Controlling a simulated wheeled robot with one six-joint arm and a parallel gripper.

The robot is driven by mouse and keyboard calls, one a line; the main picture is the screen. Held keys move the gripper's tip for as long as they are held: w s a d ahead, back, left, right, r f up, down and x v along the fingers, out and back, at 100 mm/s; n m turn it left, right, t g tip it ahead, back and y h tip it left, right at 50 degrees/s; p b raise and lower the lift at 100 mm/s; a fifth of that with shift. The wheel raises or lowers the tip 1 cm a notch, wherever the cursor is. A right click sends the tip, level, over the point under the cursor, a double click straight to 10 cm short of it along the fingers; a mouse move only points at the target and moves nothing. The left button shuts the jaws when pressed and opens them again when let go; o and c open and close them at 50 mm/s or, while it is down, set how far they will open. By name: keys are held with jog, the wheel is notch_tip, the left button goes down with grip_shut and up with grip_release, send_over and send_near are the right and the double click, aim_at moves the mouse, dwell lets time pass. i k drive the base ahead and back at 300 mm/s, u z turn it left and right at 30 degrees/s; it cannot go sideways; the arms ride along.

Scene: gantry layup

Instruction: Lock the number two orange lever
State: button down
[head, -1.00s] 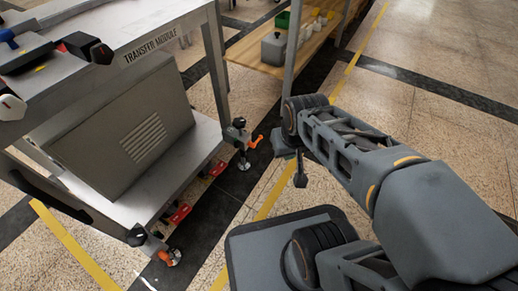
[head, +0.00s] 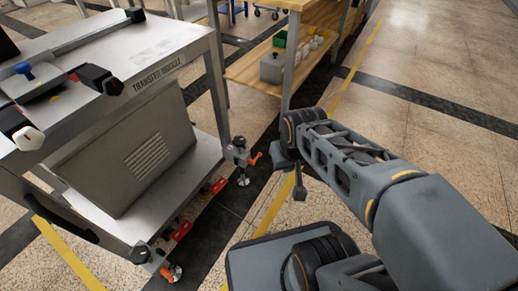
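Two orange levers show on the feet of the transfer module cart (head: 140,57). The far orange lever (head: 255,158) is beside the cart's far foot and sticks out to the right. The near orange lever (head: 172,272) is low at the near front foot, close to the bottom edge of the picture. I cannot read a number on either lever. My gripper (head: 299,190) seems to hang at the end of my folded arm, right of the far lever and apart from it. It is small and dark, and its fingers cannot be made out.
Red parts (head: 182,230) sit along the cart's lower edge. A grey box (head: 145,150) stands on its lower shelf. A wooden shelf unit (head: 250,72) with bins stands behind. Speckled floor with yellow lines (head: 268,212) is open between the cart and my arm, and at right.

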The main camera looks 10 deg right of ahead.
aim_at(257, 158)
jog(key=k, duration=0.6)
jog(key=z, duration=0.55)
jog(key=i, duration=0.8)
jog(key=u, duration=0.55)
jog(key=i, duration=0.6)
jog(key=u, duration=0.65)
